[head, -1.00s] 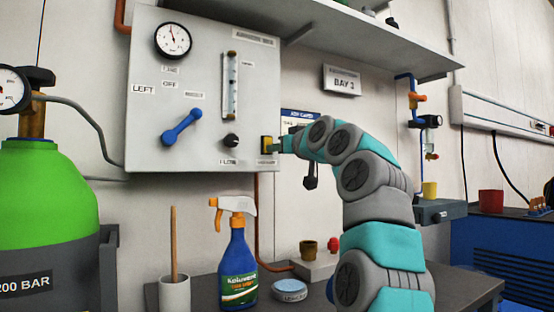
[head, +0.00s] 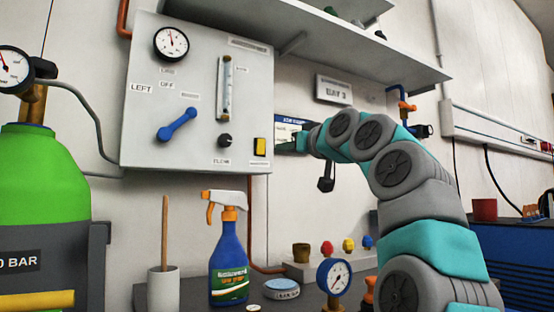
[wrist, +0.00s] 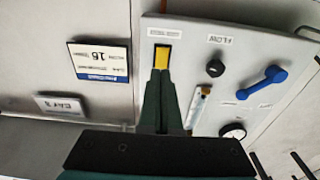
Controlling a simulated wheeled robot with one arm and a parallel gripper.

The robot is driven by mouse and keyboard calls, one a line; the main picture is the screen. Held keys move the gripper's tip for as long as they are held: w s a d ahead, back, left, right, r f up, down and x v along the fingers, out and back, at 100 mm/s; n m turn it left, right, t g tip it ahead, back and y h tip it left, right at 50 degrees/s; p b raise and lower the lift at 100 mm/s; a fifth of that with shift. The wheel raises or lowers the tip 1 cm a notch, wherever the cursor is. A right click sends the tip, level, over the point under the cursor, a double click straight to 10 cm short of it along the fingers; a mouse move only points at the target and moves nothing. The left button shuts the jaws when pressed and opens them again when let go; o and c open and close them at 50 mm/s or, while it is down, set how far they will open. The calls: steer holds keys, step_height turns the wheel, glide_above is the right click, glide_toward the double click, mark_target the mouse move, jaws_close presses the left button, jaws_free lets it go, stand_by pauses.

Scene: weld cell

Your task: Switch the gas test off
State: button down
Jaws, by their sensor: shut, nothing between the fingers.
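The grey gas panel (head: 195,75) hangs on the wall. Near its lower right corner is a yellow rocker switch (head: 259,147) in a black frame; it also shows in the wrist view (wrist: 162,56), under a small label that I cannot read. Which way the rocker is tipped is unclear. My gripper (head: 283,146) is shut and empty, just right of the switch in the head view. In the wrist view my fingertips (wrist: 161,74) point at the switch and overlap its lower edge; I cannot tell whether they touch it.
The panel also carries a blue lever (head: 178,124), a black knob (head: 225,141), a flow tube (head: 226,88) and a gauge (head: 171,42). A shelf (head: 345,60) juts out above my arm. A spray bottle (head: 229,262) and a small gauge (head: 333,276) stand on the bench below.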

steer(key=shift+b+v, duration=0.7)
steer(key=shift+v, duration=2.1)
